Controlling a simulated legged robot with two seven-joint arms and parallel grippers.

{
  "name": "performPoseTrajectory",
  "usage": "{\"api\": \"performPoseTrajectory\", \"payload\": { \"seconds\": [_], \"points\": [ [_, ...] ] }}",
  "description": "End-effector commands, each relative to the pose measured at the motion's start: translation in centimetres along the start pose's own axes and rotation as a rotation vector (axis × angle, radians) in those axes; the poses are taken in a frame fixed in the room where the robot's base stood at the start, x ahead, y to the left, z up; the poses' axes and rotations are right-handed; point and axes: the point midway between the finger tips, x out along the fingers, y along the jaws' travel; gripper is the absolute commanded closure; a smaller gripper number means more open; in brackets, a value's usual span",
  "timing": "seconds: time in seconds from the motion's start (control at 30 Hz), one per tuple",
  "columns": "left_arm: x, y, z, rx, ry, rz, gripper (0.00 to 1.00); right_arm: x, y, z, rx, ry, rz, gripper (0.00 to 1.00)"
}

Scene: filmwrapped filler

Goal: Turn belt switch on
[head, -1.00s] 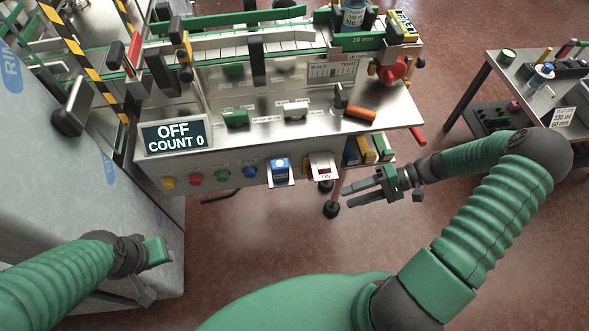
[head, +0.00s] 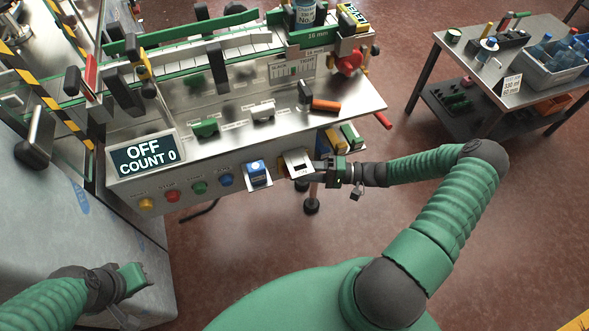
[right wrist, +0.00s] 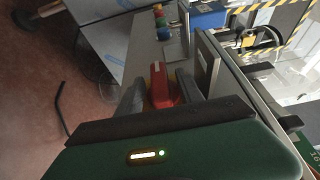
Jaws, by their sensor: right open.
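The display (head: 147,159) on the machine reads "OFF" and "COUNT 0". My right gripper (head: 316,168) is right at this plate, coming from the right. In the right wrist view its open fingers (right wrist: 157,92) stand either side of a red block-like part (right wrist: 160,84), apparently the switch's. I cannot tell whether they touch it. My left gripper (head: 134,279) is low at the left, away from the panel; its jaws are not clear.
Yellow, red, green and blue buttons (head: 185,191) and a blue switch box (head: 257,172) line the panel left of the plate. Colored blocks (head: 340,138) sit just above my right gripper. A side table (head: 515,92) stands at right; the floor between is clear.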

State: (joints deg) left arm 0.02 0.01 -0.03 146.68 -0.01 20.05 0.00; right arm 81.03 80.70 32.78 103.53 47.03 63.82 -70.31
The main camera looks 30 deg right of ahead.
Motion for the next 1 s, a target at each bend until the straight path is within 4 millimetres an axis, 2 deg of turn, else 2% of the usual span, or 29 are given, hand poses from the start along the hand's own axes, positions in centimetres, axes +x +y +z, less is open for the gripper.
{"api": "performPoseTrajectory", "payload": {
  "seconds": [0.1,0.37,0.47,0.7,1.0],
  "points": [
    [-0.06,0.03,-0.02,0.001,0.0,0.0,0.64,1.15,-0.01,0.05,0.0,0.0,0.0,0.56],
    [-0.06,0.04,-0.01,0.001,0.0,0.0,0.64,1.5,-0.05,0.1,-0.001,0.0,0.001,0.56],
    [-0.06,0.03,-0.01,0.001,0.0,0.0,0.64,1.53,-0.07,0.12,-0.001,0.0,0.002,0.67],
    [-0.05,0.02,-0.01,0.001,0.0,0.0,0.64,1.39,0.01,0.05,0.0,0.0,0.001,0.98],
    [0.04,0.03,0.01,0.001,0.0,0.0,0.64,1.29,0.16,0.0,0.001,0.002,0.001,1.0]
  ]
}}
